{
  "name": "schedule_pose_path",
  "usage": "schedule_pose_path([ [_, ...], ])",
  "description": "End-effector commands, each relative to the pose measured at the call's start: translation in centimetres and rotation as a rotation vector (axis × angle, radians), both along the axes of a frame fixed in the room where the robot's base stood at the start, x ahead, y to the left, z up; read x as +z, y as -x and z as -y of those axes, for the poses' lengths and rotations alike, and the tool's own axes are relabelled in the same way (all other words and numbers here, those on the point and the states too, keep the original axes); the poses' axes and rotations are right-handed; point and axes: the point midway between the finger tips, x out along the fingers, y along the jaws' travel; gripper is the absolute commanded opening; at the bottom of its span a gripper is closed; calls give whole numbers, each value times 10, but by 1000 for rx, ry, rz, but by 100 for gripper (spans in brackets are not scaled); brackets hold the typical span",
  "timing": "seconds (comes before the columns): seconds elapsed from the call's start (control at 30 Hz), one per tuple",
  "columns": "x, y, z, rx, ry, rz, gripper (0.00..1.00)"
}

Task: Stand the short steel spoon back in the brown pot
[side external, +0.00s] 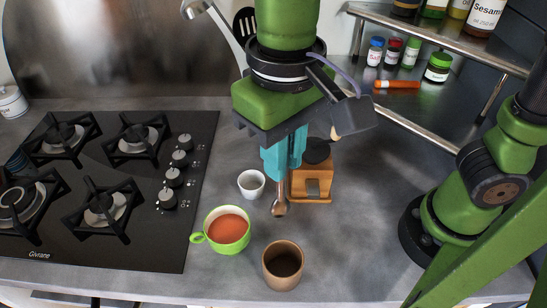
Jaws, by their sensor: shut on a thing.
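The brown pot (270,273) stands upright near the front edge of the counter, with a dark inside; I see no spoon in it. My gripper (282,172), with blue-green fingers, is shut on the short steel spoon (279,207). The spoon hangs bowl-down below the fingers, and its upper part is hidden by them. In the picture the spoon is above the pot's rim, behind the pot, and apart from it. Its exact height over the counter is hard to tell.
A green mug (241,243) of orange-red liquid and a small white cup (251,193) stand left of the spoon. A wooden grinder (315,188) is close on the right. The black hob (135,240) lies left; a jar shelf (432,33) is at back right. Counter right of the pot is clear.

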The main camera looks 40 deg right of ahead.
Motion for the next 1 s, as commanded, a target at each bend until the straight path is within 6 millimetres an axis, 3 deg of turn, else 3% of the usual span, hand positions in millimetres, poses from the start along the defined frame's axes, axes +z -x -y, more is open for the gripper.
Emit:
schedule_pose_path([
  [0.13, 0, 26, -14, 4, -1, 8, 0],
  [0.4, -42, 23, -12, -2, 3, 5, 0],
  [1.0, -86, 23, -12, -1, 1, 5, 0],
])
